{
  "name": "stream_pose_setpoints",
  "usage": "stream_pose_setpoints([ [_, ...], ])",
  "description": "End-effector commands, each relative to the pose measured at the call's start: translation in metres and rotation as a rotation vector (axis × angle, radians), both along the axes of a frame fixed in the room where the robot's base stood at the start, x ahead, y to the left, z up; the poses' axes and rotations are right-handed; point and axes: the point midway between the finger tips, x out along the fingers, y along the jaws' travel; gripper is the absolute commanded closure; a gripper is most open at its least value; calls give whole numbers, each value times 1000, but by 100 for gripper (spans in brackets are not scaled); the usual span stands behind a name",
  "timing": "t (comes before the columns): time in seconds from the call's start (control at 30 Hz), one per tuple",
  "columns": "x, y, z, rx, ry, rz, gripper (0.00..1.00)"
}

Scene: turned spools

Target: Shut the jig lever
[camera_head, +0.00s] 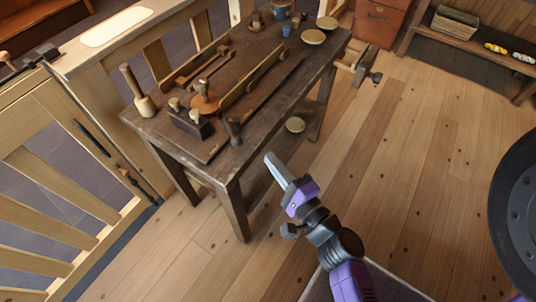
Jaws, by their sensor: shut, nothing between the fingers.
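A dark wooden workbench (285,103) stands left of centre. On it lies a long wooden fixture (252,84) with raised rails, which looks like the jig. A small upright handle on a round tan base (203,103) stands at its near end. A short dark upright piece (234,129) stands near the bench's front corner. I cannot tell which of these is the jig lever or how far it is open. My gripper (271,160) is shut and empty. It appears over the floor just right of the bench's near end, apart from the things on it.
A mallet (137,91) and a block plane (190,121) sit at the bench's left end. Small dishes (326,23) and cups stand at its far end. A wooden railing (63,185) runs along the left. The plank floor (430,150) right of the bench is largely clear.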

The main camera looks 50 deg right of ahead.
Motion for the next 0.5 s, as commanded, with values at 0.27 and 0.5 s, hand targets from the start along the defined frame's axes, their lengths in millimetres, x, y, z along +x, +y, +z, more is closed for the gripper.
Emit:
stream_pose_setpoints([
  [0.27, -36, 24, -4, 4, 1, -2, 100],
  [0.5, -49, 32, -3, -1, 0, -2, 100],
])
